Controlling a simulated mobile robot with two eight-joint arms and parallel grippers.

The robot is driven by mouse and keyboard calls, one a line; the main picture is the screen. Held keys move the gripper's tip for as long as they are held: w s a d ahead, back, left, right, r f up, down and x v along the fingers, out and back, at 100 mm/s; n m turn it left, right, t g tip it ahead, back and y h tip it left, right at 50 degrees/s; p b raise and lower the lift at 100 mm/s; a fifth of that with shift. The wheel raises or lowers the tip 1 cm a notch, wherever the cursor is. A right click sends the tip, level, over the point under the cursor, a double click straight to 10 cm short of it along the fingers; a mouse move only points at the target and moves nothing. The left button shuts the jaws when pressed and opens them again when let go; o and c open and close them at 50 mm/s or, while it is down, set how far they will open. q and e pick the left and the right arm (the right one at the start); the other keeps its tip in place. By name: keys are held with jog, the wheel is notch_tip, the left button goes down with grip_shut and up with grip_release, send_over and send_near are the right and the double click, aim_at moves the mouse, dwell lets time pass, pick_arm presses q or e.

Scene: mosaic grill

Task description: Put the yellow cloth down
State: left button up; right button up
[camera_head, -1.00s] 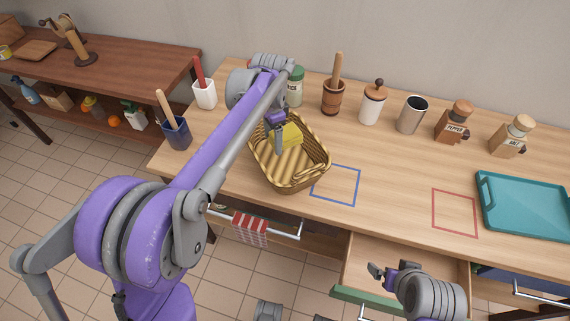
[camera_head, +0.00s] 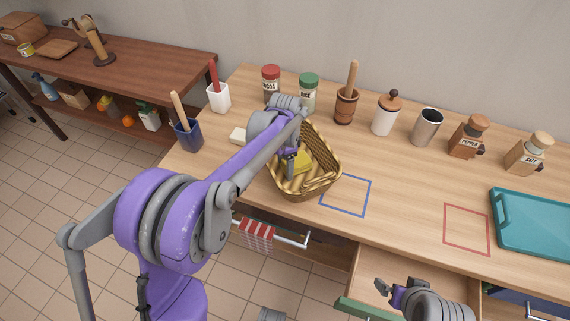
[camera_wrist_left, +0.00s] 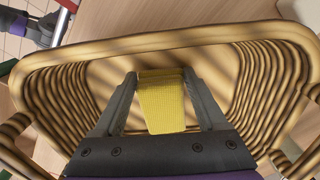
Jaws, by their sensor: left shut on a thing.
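The yellow cloth (camera_head: 297,163) is held between the fingers of my left gripper (camera_head: 291,158), inside the wicker basket (camera_head: 328,177). In the left wrist view the cloth (camera_wrist_left: 162,105) hangs between the two dark fingers (camera_wrist_left: 160,76), with the basket's walls (camera_wrist_left: 45,90) on both sides. The basket floor shows beyond the cloth; I cannot tell whether the cloth touches it. My left arm covers part of the basket's left side. My right gripper (camera_head: 388,291) is low in the head view, by the open drawer; its jaw opening is unclear.
Several jars and pots line the back of the table, among them a mortar (camera_head: 346,105) and a metal cup (camera_head: 427,126). A blue square outline (camera_head: 345,196) lies right of the basket. A teal tray (camera_head: 535,222) is far right. A drawer (camera_head: 395,277) stands open.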

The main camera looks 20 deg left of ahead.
pick_arm(q)
jog(key=o, duration=1.3)
jog(key=shift+f, duration=0.15)
jog(key=shift+c, duration=0.2)
jog(key=shift+r, duration=0.55)
notch_tip(320, 180, up, 11)
jog(key=p, duration=0.1)
jog(key=s+f+n+t, duration=0.2)
jog(key=s+n, duration=0.3)
jog(key=s, duration=0.8)
jog(key=s+f+n+t, duration=0.3)
jog(key=s+f+n, duration=0.1)
jog(key=s, duration=0.9)
jog(key=shift+s+f+n, duration=0.2)
jog(key=shift+f+n, duration=0.2)
jog(key=shift+f, duration=0.25)
